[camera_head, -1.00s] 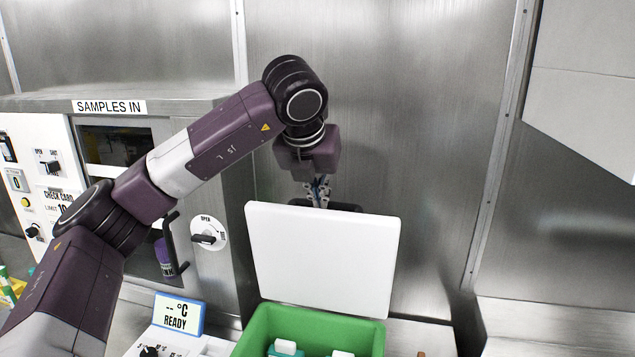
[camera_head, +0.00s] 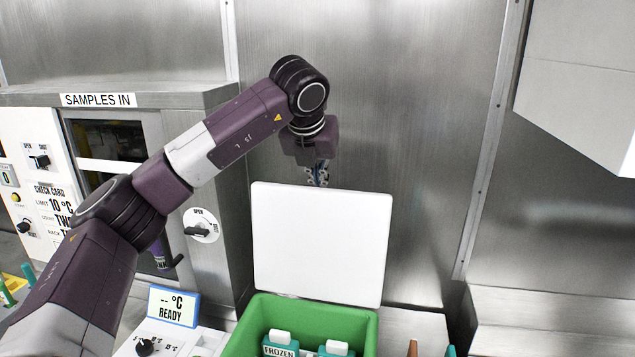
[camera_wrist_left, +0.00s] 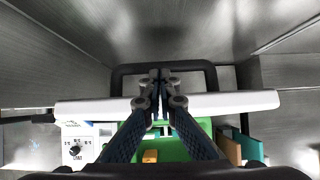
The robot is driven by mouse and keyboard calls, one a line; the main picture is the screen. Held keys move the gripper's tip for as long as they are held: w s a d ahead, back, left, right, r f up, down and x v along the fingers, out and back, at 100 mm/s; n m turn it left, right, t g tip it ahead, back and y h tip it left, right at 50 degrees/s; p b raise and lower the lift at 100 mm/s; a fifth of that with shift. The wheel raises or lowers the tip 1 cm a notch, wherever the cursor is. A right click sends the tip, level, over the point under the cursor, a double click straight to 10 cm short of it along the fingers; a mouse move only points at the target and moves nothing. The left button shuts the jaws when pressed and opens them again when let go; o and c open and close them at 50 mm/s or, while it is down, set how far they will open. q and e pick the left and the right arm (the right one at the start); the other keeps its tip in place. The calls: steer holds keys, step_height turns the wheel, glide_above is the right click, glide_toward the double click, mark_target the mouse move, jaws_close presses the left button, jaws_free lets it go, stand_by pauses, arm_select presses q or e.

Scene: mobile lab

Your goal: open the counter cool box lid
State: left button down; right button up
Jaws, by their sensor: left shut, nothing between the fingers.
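The counter cool box (camera_head: 245,335) is a green open-topped box at the bottom of the head view. Its white lid (camera_head: 320,243) stands raised at the box's back edge, with the inside open to view. My left gripper (camera_head: 317,178) points down just behind the lid's top edge, its fingertips partly hidden. In the left wrist view, my left gripper (camera_wrist_left: 160,76) is shut and empty, its fingertips close to a black bar handle (camera_wrist_left: 205,65). The white lid (camera_wrist_left: 245,102) crosses that view below the fingertips. Whether fingers and handle touch is unclear. My right gripper is out of view.
White-capped bottles (camera_head: 280,340) sit inside the box, one labelled FROZEN. A temperature display (camera_head: 174,306) stands left of it. The samples cabinet (camera_head: 225,130) stands at the left, and a metal wall (camera_head: 400,100) rises behind. A pale overhead unit (camera_head: 580,80) hangs at upper right.

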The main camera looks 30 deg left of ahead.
arm_select(q)
steer(key=shift+s+r, duration=0.1)
steer(key=v, duration=1.2)
